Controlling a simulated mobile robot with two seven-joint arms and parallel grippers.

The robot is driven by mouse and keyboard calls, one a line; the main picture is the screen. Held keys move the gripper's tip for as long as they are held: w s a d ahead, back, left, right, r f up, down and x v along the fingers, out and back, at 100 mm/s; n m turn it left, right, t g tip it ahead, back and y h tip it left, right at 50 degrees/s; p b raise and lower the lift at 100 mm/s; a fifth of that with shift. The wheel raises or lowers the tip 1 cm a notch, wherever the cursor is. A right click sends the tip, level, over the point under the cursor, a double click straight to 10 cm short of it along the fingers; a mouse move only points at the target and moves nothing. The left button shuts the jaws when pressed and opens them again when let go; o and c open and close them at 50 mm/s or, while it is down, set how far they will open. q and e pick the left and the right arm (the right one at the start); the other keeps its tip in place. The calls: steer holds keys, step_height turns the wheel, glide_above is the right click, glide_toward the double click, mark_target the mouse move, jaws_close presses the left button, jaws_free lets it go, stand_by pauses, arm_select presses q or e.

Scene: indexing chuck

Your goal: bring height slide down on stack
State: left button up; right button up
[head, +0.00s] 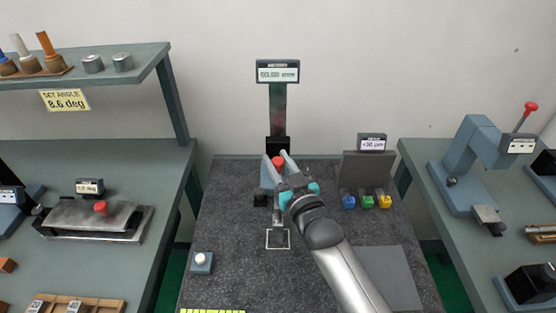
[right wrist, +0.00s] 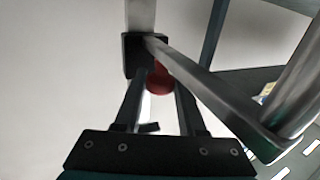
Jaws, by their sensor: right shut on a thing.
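The height slide is a black block (head: 277,146) on a grey upright column (head: 277,108) at the back of the granite plate; it also shows in the right wrist view (right wrist: 136,56). Its red knob (head: 278,163) sits at the front. My right gripper (head: 277,156) reaches it from the front and is shut on the knob. In the right wrist view the red knob (right wrist: 159,80) shows between the two fingers. No stack can be told clearly; the plate just behind my gripper is partly hidden. My left gripper is not in view.
A display (head: 277,72) tops the column. A white square outline (head: 278,239) lies in front on the dark plate (head: 240,285). Blue, green and yellow blocks (head: 367,201) stand at right. A white-topped button box (head: 202,262) is at left. Side benches flank the plate.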

steer(key=shift+f, duration=0.25)
steer(key=o, duration=1)
steer(key=shift+r, duration=0.1)
steer(key=shift+s, duration=0.1)
steer(key=p+v, duration=0.1)
steer(key=v, duration=1.4)
steer(key=shift+d, duration=0.1)
